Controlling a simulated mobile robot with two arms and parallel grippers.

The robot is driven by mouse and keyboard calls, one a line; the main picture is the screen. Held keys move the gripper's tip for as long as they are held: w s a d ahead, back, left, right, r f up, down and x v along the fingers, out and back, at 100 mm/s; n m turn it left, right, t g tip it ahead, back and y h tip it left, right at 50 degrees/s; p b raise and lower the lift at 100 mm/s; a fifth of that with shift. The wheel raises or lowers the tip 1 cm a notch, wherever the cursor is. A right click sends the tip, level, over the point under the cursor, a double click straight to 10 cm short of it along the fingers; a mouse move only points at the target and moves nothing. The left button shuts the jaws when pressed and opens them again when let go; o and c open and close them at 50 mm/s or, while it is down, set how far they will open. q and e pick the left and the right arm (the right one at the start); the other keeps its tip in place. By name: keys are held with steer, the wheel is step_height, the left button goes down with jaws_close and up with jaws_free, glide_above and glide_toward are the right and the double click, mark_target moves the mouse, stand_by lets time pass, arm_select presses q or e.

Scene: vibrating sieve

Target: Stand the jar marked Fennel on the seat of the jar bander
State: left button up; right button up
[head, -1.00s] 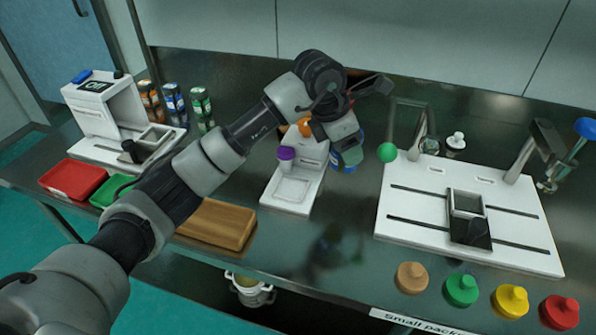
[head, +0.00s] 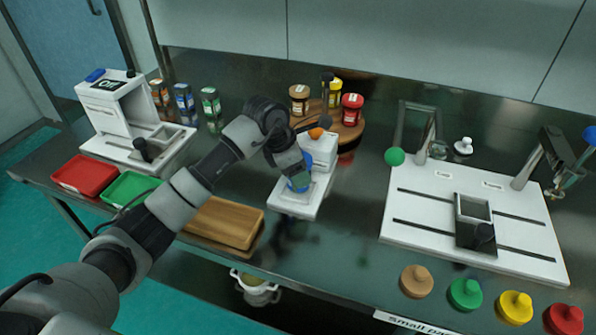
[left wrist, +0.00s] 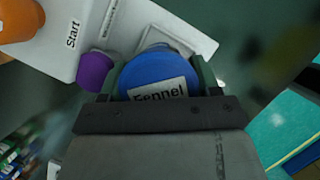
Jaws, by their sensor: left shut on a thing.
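The Fennel jar (head: 298,186) shows as a bit of blue under my left gripper (head: 299,180) in the head view. In the left wrist view its blue lid (left wrist: 158,72) and label reading "Fennel" sit between the two fingers (left wrist: 160,88), which are shut on it. The white jar bander (head: 318,152) is right below and behind the gripper. The jar is over the bander's front seat plate (head: 283,205); I cannot tell whether it touches. The bander's purple knob (left wrist: 95,71) and orange knob (left wrist: 18,18) are to the jar's left in the wrist view. My right gripper is not in view.
A round wooden stand (head: 352,134) with several jars is just behind the bander. A brown wooden tray (head: 222,222) lies to its left. A white slotted plate machine (head: 420,225) stands to the right, with dark counter free between.

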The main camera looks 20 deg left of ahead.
arm_select(q)
steer(key=shift+f, duration=0.65)
steer(key=shift+f, duration=0.1)
steer(key=o, duration=1)
steer(key=shift+c, duration=0.2)
steer(key=v, duration=1.2)
